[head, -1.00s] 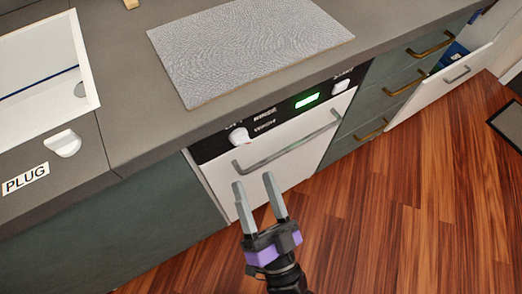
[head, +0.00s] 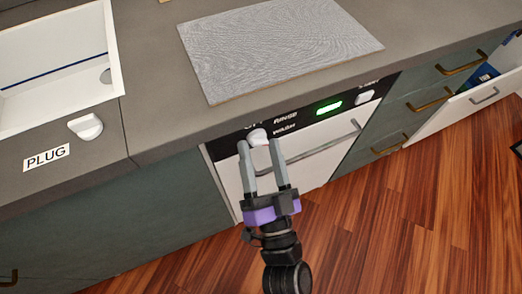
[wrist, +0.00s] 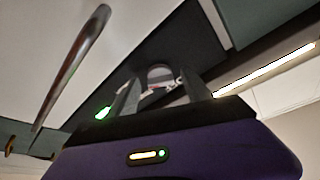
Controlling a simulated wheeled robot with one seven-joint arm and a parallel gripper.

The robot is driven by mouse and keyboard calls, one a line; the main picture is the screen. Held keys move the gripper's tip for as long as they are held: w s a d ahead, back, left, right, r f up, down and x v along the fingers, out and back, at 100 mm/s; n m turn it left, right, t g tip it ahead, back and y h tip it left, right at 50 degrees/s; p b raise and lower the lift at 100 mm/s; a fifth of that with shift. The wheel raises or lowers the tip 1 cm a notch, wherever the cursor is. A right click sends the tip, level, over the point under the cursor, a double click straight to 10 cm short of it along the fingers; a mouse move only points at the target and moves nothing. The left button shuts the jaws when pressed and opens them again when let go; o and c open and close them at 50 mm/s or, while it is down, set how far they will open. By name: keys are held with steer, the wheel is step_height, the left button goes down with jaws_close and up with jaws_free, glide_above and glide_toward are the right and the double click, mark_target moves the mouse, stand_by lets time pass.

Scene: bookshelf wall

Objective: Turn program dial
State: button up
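The white program dial (head: 257,137) sits on the black control panel (head: 226,147) of the dishwasher, beside the words RINSE and WASH. My gripper (head: 258,146) is open, its two grey fingers pointing up at the dial, one on either side of it in the head view. In the wrist view the dial (wrist: 159,76) shows between the fingers of my gripper (wrist: 158,90). I cannot tell whether the fingers touch the dial. The OFF label is partly hidden.
The dishwasher's handle bar (head: 312,148) runs just below the panel, close to my fingers. A green display (head: 329,108) and another white knob (head: 365,97) lie to the right. The countertop (head: 160,95) overhangs above. An open drawer (head: 470,102) stands out at far right.

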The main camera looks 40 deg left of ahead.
jaws_close()
